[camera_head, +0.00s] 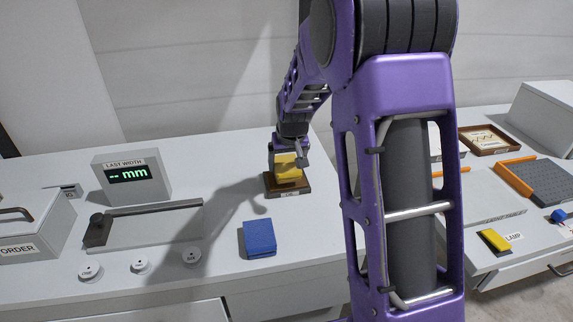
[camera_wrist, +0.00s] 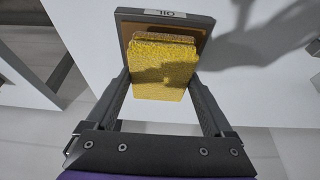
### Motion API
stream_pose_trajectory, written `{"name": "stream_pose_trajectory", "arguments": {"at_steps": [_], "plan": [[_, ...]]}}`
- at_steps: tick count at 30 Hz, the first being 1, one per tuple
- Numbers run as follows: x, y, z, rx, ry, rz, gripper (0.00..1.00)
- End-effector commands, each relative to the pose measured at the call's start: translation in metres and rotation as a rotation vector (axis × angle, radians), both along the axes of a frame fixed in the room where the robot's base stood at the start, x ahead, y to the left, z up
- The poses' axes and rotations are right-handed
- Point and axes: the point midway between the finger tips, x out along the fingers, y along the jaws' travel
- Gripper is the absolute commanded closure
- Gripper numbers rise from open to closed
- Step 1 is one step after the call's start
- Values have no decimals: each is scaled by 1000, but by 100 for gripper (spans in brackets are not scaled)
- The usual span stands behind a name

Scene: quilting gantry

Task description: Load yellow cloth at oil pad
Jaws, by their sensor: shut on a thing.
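My gripper (camera_head: 288,157) is shut on the yellow cloth (camera_head: 287,170), a folded square block. In the wrist view the cloth (camera_wrist: 162,72) sits between the two fingers, with a second layer or edge showing behind it. The oil pad (camera_head: 286,190) is a brown pad in a dark frame, with a label at its front edge. In the wrist view the pad (camera_wrist: 190,27) lies straight beyond the cloth and its label reads OIL. The cloth covers part of the pad. I cannot tell whether the cloth touches it.
A blue cloth (camera_head: 259,238) lies in front of the pad on the white table. A display (camera_head: 131,176), a slide gauge (camera_head: 150,224) and several round buttons (camera_head: 140,265) are to the left. The table between is clear.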

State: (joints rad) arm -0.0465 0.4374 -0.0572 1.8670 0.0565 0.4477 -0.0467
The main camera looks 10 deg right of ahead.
Motion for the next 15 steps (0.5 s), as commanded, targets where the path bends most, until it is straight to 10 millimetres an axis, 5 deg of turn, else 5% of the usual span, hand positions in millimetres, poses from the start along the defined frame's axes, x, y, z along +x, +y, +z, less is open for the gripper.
{"name": "stream_pose_trajectory", "arguments": {"at_steps": [15], "plan": [[1, 0, 42, 0, -3, 0, 58]]}}
